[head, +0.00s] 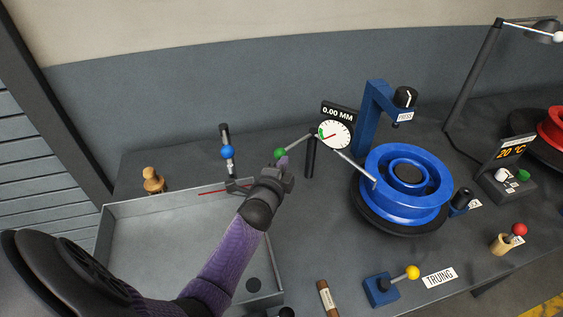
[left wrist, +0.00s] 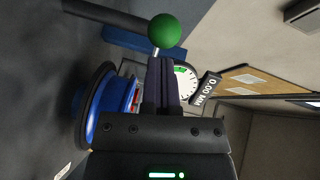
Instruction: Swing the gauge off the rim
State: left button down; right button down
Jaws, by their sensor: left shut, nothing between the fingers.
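The gauge has a white round dial (head: 336,134) with a red needle and a sign reading 0.00 MM (head: 338,114). It stands on a dark post. A grey rod runs from the dial to the left side of the blue rim (head: 405,185); its tip appears to meet the rim. Another rod runs left to a green ball (head: 279,153). My left gripper (head: 284,164) is shut and empty, its fingertips close to the green ball. In the left wrist view the green ball (left wrist: 164,31) lies just beyond the shut fingers (left wrist: 162,62); contact is unclear.
A grey tray (head: 150,207) lies under my left arm. A blue ball lever (head: 227,152) stands behind it. The blue press (head: 373,112) stands behind the rim. A yellow-knobbed lever (head: 412,272) marked TRUING and a brown cylinder (head: 326,297) are in front.

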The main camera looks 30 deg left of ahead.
aim_at(275, 154)
pick_arm(q)
jog(key=a, duration=0.3)
jog(key=shift+w+a, duration=0.2)
jog(key=shift+w, duration=0.05)
pick_arm(e)
jog(key=shift+f, duration=0.1)
jog(key=shift+a, duration=0.1)
dwell(0.4)
